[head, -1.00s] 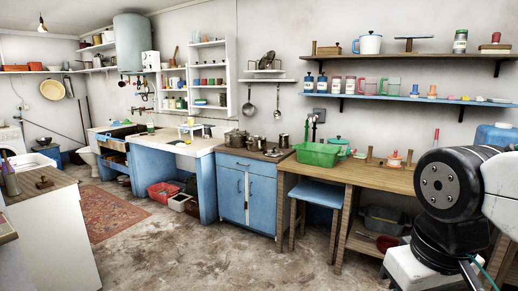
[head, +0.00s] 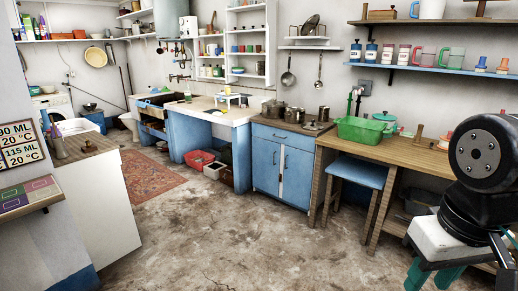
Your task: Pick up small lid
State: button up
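I cannot make out with certainty which thing is the small lid. A teal lidded pot (head: 384,119) stands on the wooden workbench (head: 420,154), just behind the green basin (head: 361,130). Small lidded metal pots (head: 322,114) stand on the counter left of the bench. My gripper (head: 462,274) is at the lower right, in front of the bench and well apart from these things. Its teal parts run out of the bottom of the picture, so its fingertips and any opening are hidden. My arm covers the right end of the bench.
A blue stool (head: 358,172) stands under the bench's left end. The concrete floor (head: 240,240) ahead is clear. A white cabinet (head: 97,200) stands at the left. Red and white tubs (head: 200,161) sit under the washtrough counter.

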aim_at(309, 125)
jog(key=u, duration=0.3)
jog(key=i, duration=2.05)
jog(key=z, duration=0.25)
jog(key=i, duration=2.25)
jog(key=z, duration=0.95)
jog(key=i, duration=0.65)
jog(key=z, duration=0.15)
